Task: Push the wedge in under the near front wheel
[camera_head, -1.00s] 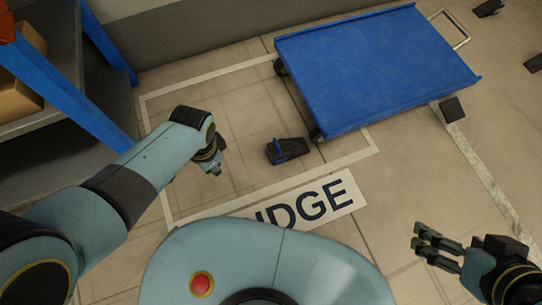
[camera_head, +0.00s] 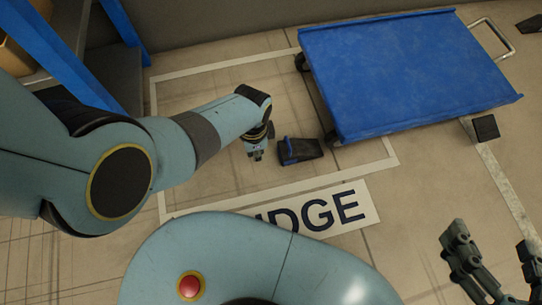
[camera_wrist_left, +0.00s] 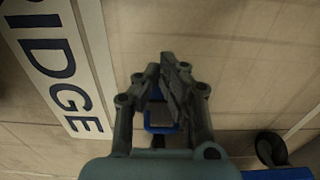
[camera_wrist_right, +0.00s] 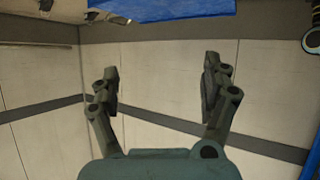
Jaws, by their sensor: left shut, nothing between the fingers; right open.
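The black wedge (camera_head: 306,150) lies on the floor, its blue handle (camera_head: 284,152) on the gripper side. The near front wheel (camera_head: 332,138) shows under the left corner of the blue cart (camera_head: 400,75). The wedge's far end is close to this wheel; I cannot tell whether they touch. My left gripper (camera_head: 257,153) is shut and empty, just left of the handle and pointing down. In the left wrist view the fingers (camera_wrist_left: 163,82) partly cover the blue handle (camera_wrist_left: 160,126). My right gripper (camera_head: 497,255) is open and empty at the lower right, far from the wedge.
Another wheel (camera_head: 301,62) shows at the cart's far left corner. A dark block (camera_head: 486,128) lies by the cart's near right corner. A blue-framed shelf (camera_head: 125,25) stands at the upper left. White floor lines and a lettered floor sign (camera_head: 350,208) lie flat; floor around the wedge is clear.

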